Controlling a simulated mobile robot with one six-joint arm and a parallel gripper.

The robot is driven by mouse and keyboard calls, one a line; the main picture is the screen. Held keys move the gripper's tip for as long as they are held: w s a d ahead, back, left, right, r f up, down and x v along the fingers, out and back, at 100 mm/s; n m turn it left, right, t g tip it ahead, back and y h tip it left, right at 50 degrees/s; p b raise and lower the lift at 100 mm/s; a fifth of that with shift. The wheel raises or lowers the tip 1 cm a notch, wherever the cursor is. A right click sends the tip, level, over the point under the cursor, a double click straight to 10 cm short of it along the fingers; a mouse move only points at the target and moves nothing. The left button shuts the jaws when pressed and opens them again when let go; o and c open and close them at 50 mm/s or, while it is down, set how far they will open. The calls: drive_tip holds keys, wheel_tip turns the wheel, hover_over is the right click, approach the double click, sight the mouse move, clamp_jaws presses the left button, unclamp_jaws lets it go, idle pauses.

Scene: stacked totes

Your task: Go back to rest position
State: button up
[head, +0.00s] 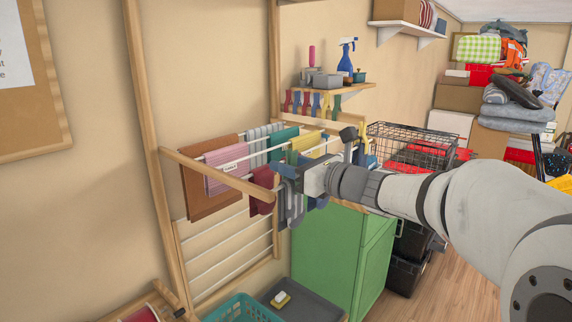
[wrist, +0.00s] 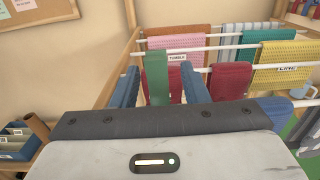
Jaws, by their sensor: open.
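My gripper (head: 280,170) is at the end of my outstretched arm, at the front of a wall-mounted drying rack (head: 222,172). In the wrist view its two blue fingers (wrist: 160,72) are spread apart. A narrow green cloth (wrist: 157,80) hangs in the gap, nearer the left finger; I cannot tell whether it touches it. Two dark red cloths (wrist: 230,80) hang close by, one behind the green cloth and one right of the fingers. Farther back hang a pink towel (wrist: 178,42), a brown towel (head: 198,190) and a yellow towel (wrist: 281,60).
A green cabinet (head: 325,255) stands below and right of the rack. A shelf (head: 350,90) above holds a blue spray bottle (head: 346,58). A teal basket (head: 240,308) and grey tray (head: 315,306) are below. A wire basket (head: 405,135) is behind my arm. Floor shows at lower right.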

drive_tip(key=v, duration=0.6)
drive_tip(key=s+f+n+g+h, duration=0.5)
drive_tip(key=s+f+n+g, duration=0.1)
drive_tip(key=s+f+n, duration=0.7)
drive_tip(key=s+d+f+n+g+h, duration=0.2)
drive_tip(key=s+d+f+n+h, duration=0.7)
drive_tip(key=d+f+n, duration=0.2)
drive_tip(key=shift+s+d+f+n+b, duration=0.3)
drive_tip(key=shift+d+f+n+b, duration=0.1)
drive_tip(key=shift+d+n, duration=0.4)
